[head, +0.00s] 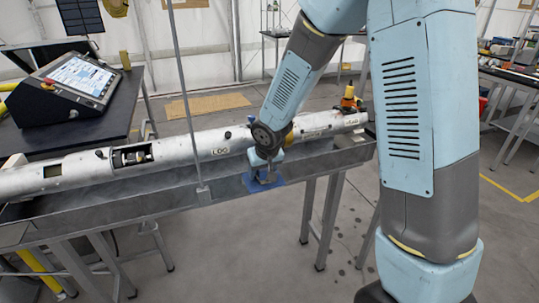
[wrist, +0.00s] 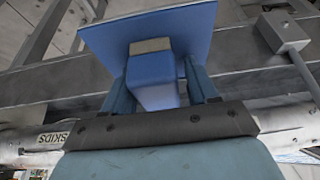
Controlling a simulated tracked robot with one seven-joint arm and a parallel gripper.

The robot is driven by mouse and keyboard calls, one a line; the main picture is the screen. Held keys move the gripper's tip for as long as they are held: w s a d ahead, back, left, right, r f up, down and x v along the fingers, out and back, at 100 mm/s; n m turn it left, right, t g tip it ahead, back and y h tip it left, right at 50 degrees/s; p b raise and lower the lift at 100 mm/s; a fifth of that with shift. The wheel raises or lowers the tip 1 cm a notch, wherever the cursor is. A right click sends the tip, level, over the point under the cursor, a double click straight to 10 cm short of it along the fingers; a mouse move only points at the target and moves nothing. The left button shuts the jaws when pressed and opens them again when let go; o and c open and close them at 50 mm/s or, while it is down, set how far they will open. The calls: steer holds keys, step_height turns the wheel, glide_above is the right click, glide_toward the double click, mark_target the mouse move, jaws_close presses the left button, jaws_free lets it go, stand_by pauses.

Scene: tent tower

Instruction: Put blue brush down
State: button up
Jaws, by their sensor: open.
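The blue brush (head: 278,183) shows at the front wall of the long grey metal trough, partly hidden by my gripper (head: 265,172). In the wrist view the brush (wrist: 150,25) has a flat blue plate and a lighter blue block-shaped handle with a tan end. My gripper (wrist: 158,82) is open, with one finger on each side of the handle. I cannot tell whether the fingers touch the handle. I also cannot tell whether the plate rests on the trough or hangs beside it.
A long pale tube (head: 195,147) lies along the trough (head: 120,197), behind my gripper. A thin upright pole (head: 183,80) stands left of the gripper. A screen console (head: 75,85) sits on a dark table at left. Open floor lies in front of the trough.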

steer(key=v, duration=1.2)
steer(key=shift+d, duration=0.2)
steer(key=s+d+r+m, duration=0.1)
steer(key=s+d+r, duration=0.6)
steer(key=s+d, duration=0.2)
steer(key=s+d+r+m+t+h, duration=0.1)
steer(key=s+d+r+m, duration=0.1)
steer(key=s+d+r, duration=0.5)
steer(key=s+d, duration=0.2)
steer(key=s, duration=0.3)
steer(key=shift+r, duration=0.3)
